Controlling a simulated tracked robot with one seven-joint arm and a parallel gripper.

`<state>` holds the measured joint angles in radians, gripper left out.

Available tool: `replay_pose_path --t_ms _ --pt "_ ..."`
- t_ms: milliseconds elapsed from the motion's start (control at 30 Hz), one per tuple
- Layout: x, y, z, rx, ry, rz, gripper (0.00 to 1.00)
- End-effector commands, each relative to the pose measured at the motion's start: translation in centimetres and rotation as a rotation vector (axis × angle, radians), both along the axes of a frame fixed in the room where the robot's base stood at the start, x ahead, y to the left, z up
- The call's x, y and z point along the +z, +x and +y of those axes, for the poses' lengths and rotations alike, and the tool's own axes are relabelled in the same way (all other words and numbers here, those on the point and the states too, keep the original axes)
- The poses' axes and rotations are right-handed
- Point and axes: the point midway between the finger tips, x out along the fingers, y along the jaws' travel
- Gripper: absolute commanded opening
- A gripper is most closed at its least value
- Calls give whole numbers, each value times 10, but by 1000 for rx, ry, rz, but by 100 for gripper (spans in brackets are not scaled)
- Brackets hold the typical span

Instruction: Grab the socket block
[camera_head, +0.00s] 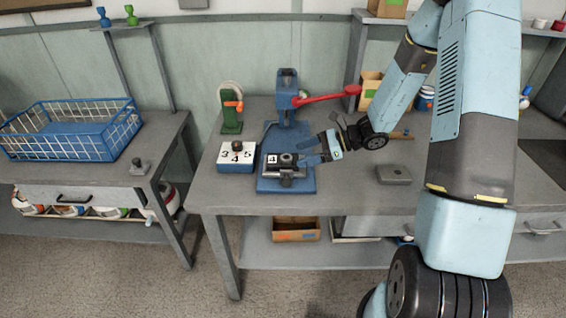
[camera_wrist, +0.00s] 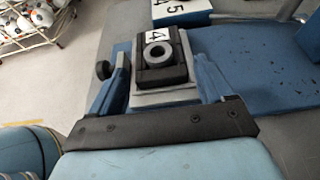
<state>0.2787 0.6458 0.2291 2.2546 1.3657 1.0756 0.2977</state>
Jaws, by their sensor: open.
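The socket block (camera_head: 272,160) is a small dark block with a white number label and a round ring-shaped socket on top. It sits on the front of the blue press base (camera_head: 285,186). In the wrist view the block (camera_wrist: 148,76) rests on a grey plate, its label on the far side. My gripper (camera_head: 306,152) is at the block's right side in the head view, reaching in from the right. In the wrist view its two blue fingers (camera_wrist: 160,68) are open, one on each side of the block. I cannot tell whether either finger touches it.
The blue press (camera_head: 287,105) with a red lever (camera_head: 325,96) stands behind the block. A white-topped numbered box (camera_head: 228,162) is close on the left, a green stand (camera_head: 231,118) behind it. A flat grey box (camera_head: 393,174) lies to the right.

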Motion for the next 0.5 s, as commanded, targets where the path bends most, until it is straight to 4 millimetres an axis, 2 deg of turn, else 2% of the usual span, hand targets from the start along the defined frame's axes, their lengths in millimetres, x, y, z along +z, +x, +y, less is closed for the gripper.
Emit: replay_pose_path --t_ms 200,500 --pt "-11 -1 29 4 1 1 81" --pt "-15 0 39 1 -1 0 81"
